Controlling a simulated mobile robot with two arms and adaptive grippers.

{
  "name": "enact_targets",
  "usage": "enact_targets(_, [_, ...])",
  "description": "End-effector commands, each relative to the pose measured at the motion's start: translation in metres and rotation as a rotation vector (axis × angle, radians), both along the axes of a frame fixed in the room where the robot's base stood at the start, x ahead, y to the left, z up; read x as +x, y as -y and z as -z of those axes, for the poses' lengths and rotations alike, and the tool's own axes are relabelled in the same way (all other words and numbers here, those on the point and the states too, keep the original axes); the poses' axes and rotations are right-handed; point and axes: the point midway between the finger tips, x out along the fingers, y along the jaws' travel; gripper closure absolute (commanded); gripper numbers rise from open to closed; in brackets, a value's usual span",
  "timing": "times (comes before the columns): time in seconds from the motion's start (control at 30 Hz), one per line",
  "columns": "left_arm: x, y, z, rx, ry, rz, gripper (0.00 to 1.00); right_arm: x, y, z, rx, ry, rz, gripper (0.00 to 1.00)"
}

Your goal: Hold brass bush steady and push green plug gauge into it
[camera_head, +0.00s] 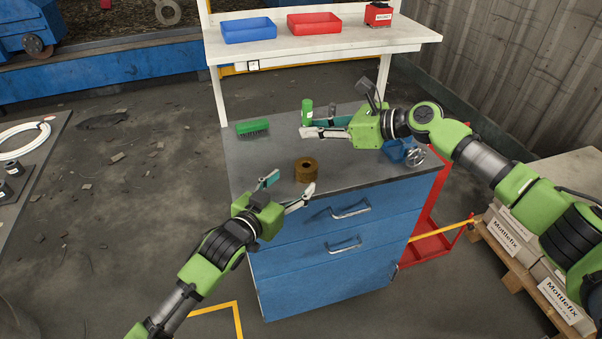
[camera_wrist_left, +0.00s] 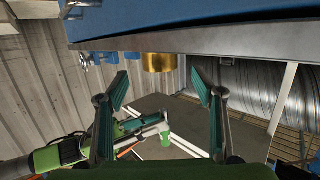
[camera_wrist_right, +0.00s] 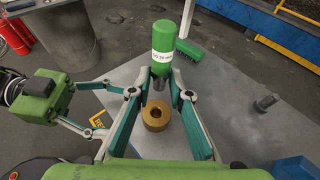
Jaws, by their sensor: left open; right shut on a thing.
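The brass bush (camera_head: 306,170) stands on the dark top of the blue cabinet, near its front edge. My left gripper (camera_head: 290,187) is open, its fingers spread in front of the bush. In the left wrist view the bush (camera_wrist_left: 158,63) appears between and beyond the open fingertips (camera_wrist_left: 161,88), with no contact evident. My right gripper (camera_wrist_right: 160,93) is shut on the green plug gauge (camera_wrist_right: 163,42), gripping near its grey lower end. The gauge (camera_head: 307,111) is roughly upright behind the bush in the head view. The bush's hole (camera_wrist_right: 156,116) is visible; the gauge is apart from it.
A green brush (camera_head: 252,127) lies at the cabinet top's back left. Blue (camera_head: 249,30) and red (camera_head: 314,24) bins stand on the white bench behind.

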Motion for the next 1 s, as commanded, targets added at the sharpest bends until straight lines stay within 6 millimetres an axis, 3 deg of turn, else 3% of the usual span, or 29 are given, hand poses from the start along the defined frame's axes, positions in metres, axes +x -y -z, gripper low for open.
enact_targets(0.2, [0.038, 0.020, 0.007, -0.002, 0.001, 0.000, 0.38, 0.000, 0.000, -0.001, 0.001, 0.000, 0.000, 1.00])
enact_targets(0.4, [0.063, 0.032, 0.013, 0.000, 0.001, 0.000, 0.38, 0.000, 0.000, -0.001, 0.001, 0.000, 0.000, 1.00])
enact_targets(0.6, [0.075, 0.038, 0.017, -0.001, 0.001, 0.001, 0.38, 0.000, 0.000, -0.001, 0.001, 0.000, 0.000, 1.00])
enact_targets(0.93, [0.077, 0.039, 0.017, -0.001, 0.001, 0.001, 0.38, 0.000, 0.000, -0.001, 0.001, 0.000, 0.000, 1.00])
enact_targets(0.97, [0.077, 0.039, 0.017, -0.001, 0.001, 0.001, 0.41, 0.000, 0.000, -0.001, 0.001, 0.000, 0.000, 1.00])
enact_targets(1.0, [0.077, 0.039, 0.017, -0.001, 0.001, 0.001, 0.51, 0.000, 0.000, -0.001, 0.001, 0.000, 0.000, 1.00])
